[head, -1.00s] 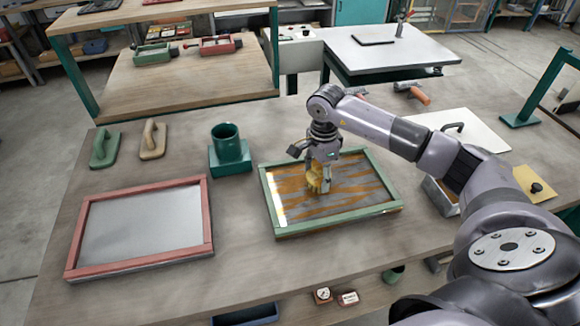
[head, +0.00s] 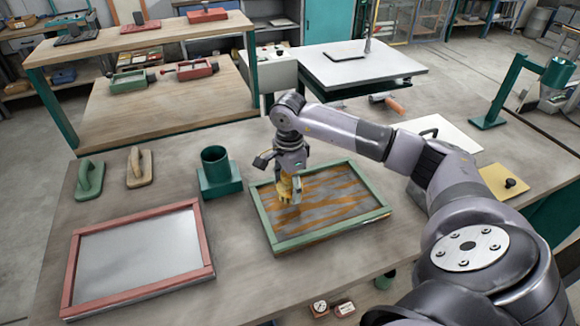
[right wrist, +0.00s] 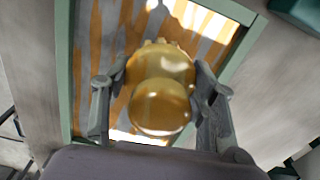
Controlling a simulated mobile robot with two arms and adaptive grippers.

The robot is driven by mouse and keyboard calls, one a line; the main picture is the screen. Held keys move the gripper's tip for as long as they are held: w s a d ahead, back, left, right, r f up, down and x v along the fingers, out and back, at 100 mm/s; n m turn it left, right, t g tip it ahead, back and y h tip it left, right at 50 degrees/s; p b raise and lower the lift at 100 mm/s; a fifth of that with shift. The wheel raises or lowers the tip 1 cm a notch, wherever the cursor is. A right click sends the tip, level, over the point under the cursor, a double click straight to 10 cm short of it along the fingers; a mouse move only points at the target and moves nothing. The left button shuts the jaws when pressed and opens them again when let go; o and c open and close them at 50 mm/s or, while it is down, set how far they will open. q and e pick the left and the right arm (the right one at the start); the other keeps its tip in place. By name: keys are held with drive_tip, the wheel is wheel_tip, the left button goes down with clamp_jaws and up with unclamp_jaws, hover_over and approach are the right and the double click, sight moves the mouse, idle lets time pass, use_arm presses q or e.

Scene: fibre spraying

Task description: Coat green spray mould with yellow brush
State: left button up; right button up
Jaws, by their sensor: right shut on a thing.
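The green spray mould (head: 377,213) is a flat tray with a green frame, lying on the table in the middle of the head view. Its grey inner surface carries uneven orange-brown streaks with bare grey between them. My right gripper (head: 291,188) is over the mould's left part, pointing down. It is shut on the yellow brush (head: 284,190), whose lower end is at or just above the mould surface; contact is hard to tell. In the right wrist view the brush's round yellow top (right wrist: 160,105) sits between the two fingers, with the streaked mould below. My left gripper is not seen.
A red-framed mould (head: 135,252) lies to the left with a plain grey surface. A green float (head: 90,180) and a beige float (head: 139,168) lie at the back left. A white board (head: 440,135) is at right.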

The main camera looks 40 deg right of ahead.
wheel_tip(320, 180, up, 3)
drive_tip(key=shift+w+f+p, duration=0.1)
drive_tip(key=shift+p, duration=0.55)
drive_tip(key=shift+r+p, duration=0.45)
drive_tip(key=shift+r, duration=0.4)
drive_tip(key=shift+a, duration=0.15)
